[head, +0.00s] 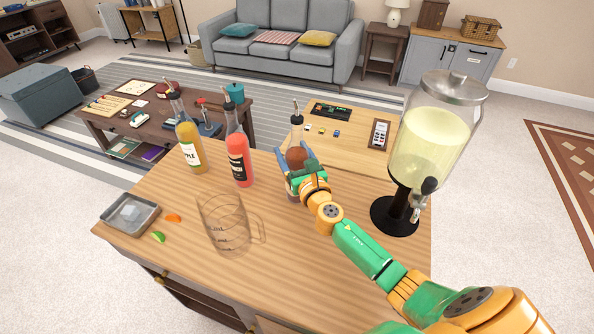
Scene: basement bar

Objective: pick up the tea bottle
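The tea bottle (297,136), clear with brown liquid and a pour spout, is upright at the back right of the wooden counter (330,270). My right gripper (294,160) is at its body, with a blue finger on the left side and green parts on the right. The gripper covers much of the lower bottle. I cannot tell whether the fingers press on the glass or whether the base touches the counter. My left gripper is not in view.
A red bottle (238,155) and a yellow bottle (189,145) stand left of the tea bottle. A clear pitcher (226,225) and a metal tray (130,214) are nearer. A drink dispenser (432,140) stands right, close to my arm. Fruit slices (158,237) lie beside the tray.

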